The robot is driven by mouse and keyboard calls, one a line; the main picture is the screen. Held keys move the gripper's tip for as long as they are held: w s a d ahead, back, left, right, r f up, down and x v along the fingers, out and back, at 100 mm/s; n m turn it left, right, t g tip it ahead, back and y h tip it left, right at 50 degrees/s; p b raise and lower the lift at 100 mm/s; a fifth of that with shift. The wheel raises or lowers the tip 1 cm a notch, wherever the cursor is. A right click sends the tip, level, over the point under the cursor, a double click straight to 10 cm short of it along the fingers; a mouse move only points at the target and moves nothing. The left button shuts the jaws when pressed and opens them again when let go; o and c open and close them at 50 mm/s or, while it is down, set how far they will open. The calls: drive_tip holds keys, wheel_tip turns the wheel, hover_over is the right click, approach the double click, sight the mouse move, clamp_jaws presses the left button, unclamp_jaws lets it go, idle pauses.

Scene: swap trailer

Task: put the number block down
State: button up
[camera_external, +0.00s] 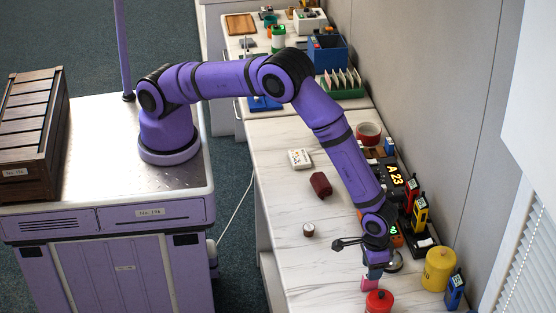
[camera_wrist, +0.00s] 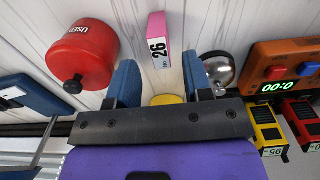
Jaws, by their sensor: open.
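The number block, pink with a white face marked 26 (camera_wrist: 158,40), stands on the white counter (camera_external: 290,215). In the external view its pink side (camera_external: 370,285) shows just below my gripper (camera_external: 374,268). In the wrist view my gripper (camera_wrist: 160,80) has its two blue fingers spread wide, with the block beyond the tips and between their lines. No finger is seen touching the block. Part of the block's top is hidden by the gripper in the external view.
A red lidded pot (camera_wrist: 84,55) marked USED stands close left of the block in the wrist view. A silver bell (camera_wrist: 219,68) and an orange timer (camera_wrist: 285,68) are to its right. A yellow canister (camera_external: 439,269) stands near the wall. The counter's left part is mostly clear.

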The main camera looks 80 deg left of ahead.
drive_tip(key=w+a+r, duration=0.1)
drive_tip(key=a+r, duration=0.5)
drive_tip(key=r, duration=0.6)
drive_tip(key=w+a+r, duration=0.2)
drive_tip(key=a+r, duration=0.4)
drive_tip(key=r, duration=0.7)
drive_tip(key=s+a+r+t+h, duration=0.1)
drive_tip(key=s+a+r, duration=0.1)
drive_tip(key=a+r, duration=0.5)
drive_tip(key=s+a+r+t, duration=0.1)
drive_tip(key=s+a+r, duration=0.2)
drive_tip(key=a+r, duration=0.4)
drive_tip(key=s+a+r+t, duration=0.1)
drive_tip(key=s+a+r, duration=0.3)
drive_tip(key=s+a, duration=0.3)
drive_tip(key=s+a+r+t, duration=0.1)
drive_tip(key=s+a+r, duration=0.3)
drive_tip(key=s+a, duration=0.3)
drive_tip(key=s+a+t+y, duration=0.1)
drive_tip(key=s+a, duration=0.7)
drive_tip(key=s, duration=0.6)
drive_tip(key=shift+a+f, duration=0.35)
